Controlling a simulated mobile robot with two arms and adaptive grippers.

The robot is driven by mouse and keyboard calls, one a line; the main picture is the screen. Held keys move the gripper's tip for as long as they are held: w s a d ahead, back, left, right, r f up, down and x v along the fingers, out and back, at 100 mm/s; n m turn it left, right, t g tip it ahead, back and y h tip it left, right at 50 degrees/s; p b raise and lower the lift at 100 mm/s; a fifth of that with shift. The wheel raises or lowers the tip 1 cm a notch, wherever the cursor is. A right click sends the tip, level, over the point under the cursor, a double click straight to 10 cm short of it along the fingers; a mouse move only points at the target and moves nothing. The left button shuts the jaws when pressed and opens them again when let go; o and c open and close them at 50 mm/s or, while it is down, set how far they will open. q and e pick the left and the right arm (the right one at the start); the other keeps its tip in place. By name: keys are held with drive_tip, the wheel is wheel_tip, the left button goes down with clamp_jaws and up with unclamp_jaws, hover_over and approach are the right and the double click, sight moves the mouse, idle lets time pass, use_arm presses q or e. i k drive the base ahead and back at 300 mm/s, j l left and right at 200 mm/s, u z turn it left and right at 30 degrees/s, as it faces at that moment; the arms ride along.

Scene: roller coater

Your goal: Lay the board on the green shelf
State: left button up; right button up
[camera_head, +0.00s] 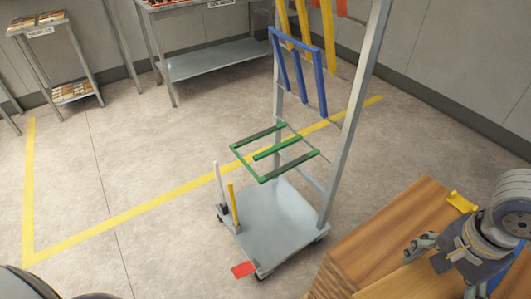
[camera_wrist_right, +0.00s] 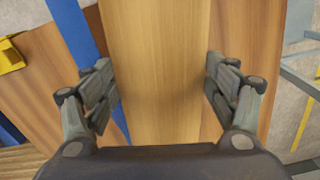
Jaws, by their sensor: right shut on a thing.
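The green shelf (camera_head: 262,152) is an open frame with bars, folded out level on the trolley's upright. The board (camera_head: 402,285) is light wood and lies over darker wooden boards at the lower right of the head view. My right gripper (camera_head: 446,268) is over it. In the right wrist view the board (camera_wrist_right: 155,35) runs between the two fingers of the right gripper (camera_wrist_right: 162,82), which is shut on it across its width. The green shelf is well to the left of the gripper and apart from the board. My left gripper is not in view.
The grey trolley (camera_head: 275,217) has a blue shelf frame (camera_head: 322,75) tilted up above the green one. A yellow post (camera_head: 233,205) and a red pedal (camera_head: 243,269) are at its near side. Wooden boards (camera_head: 385,235) stand close by on the right. Floor left of the trolley is clear.

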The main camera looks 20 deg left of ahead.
sight(266, 152)
drive_tip(key=i+j+u, duration=0.1)
drive_tip(key=j, duration=0.35)
drive_tip(key=i+j, duration=0.3)
drive_tip(key=j, duration=0.15)
drive_tip(key=i+j+u, duration=0.15)
drive_tip(key=j, duration=0.3)
drive_tip(key=i+j+u, duration=0.1)
drive_tip(key=i+j, duration=0.2)
drive_tip(key=j, duration=0.15)
drive_tip(key=i+j, duration=0.2)
drive_tip(key=j, duration=0.2)
drive_tip(key=u, duration=0.05)
